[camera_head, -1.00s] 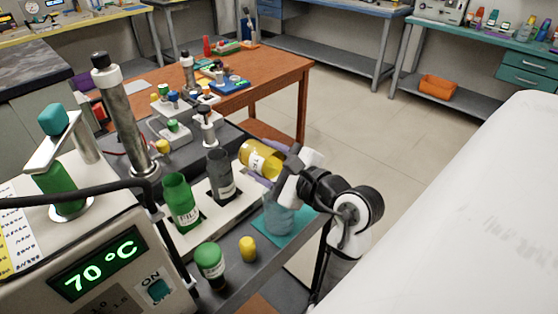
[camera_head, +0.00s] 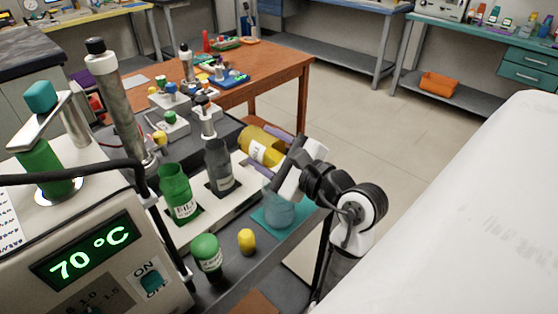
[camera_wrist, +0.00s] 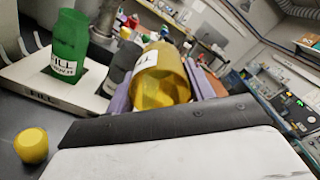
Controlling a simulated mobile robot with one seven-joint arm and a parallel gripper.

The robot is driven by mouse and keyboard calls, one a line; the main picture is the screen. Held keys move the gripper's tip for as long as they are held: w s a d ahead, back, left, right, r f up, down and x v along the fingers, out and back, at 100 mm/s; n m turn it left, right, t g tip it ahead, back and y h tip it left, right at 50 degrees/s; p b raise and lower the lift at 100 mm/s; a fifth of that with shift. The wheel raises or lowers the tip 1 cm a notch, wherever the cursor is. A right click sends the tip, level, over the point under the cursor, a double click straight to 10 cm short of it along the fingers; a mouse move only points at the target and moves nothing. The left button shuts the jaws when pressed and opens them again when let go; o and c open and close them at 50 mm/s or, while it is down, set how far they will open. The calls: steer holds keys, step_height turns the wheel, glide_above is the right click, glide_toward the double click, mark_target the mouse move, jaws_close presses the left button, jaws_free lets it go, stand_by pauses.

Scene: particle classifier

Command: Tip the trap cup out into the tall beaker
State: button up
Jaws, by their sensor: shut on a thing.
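A yellow cup (camera_head: 258,143) with a white label, which I take to be the trap cup, is held between the purple fingers of my gripper (camera_head: 266,151). It lies steeply tilted, close to sideways. In the wrist view the yellow cup (camera_wrist: 160,80) sits between both fingers, with yellow matter visible in it. A clear bluish beaker (camera_head: 280,210), apparently the tall beaker, stands on a teal mat (camera_head: 304,222) below and right of the cup. My wrist partly hides the beaker's upper part. I cannot see its contents.
A green cup (camera_head: 175,188) and a dark grey cup (camera_head: 218,165) stand in a white holder (camera_head: 206,215) left of the beaker. A green-capped jar (camera_head: 206,258) and a yellow piece (camera_head: 246,241) stand in front. A heater reading 70 °C (camera_head: 85,255) is at left.

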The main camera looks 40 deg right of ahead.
mark_target(273, 140)
steer(key=shift+s+r+t+b, duration=0.2)
steer(key=shift+r+t+b, duration=0.6)
steer(key=shift+b, duration=0.4)
steer(key=shift+s+r+t+b, duration=0.1)
steer(key=shift+s+t+b, duration=0.15)
steer(key=shift+t+b, duration=1.1)
steer(key=shift+s+d+r+t+y+b, duration=0.1)
steer(key=shift+s+r+t+b, duration=0.15)
steer(key=shift+r+t+b, duration=0.7)
steer(key=shift+s+a+r+t+y+b, duration=0.1)
steer(key=shift+s+r+t+b, duration=0.35)
steer(key=shift+b, duration=0.95)
steer(key=shift+s+d+r+t+y+b, duration=0.1)
steer(key=shift+r+t+b, duration=0.65)
steer(key=shift+r+b, duration=0.35)
stand_by(0.8)
steer(key=shift+f, duration=0.1)
stand_by(0.7)
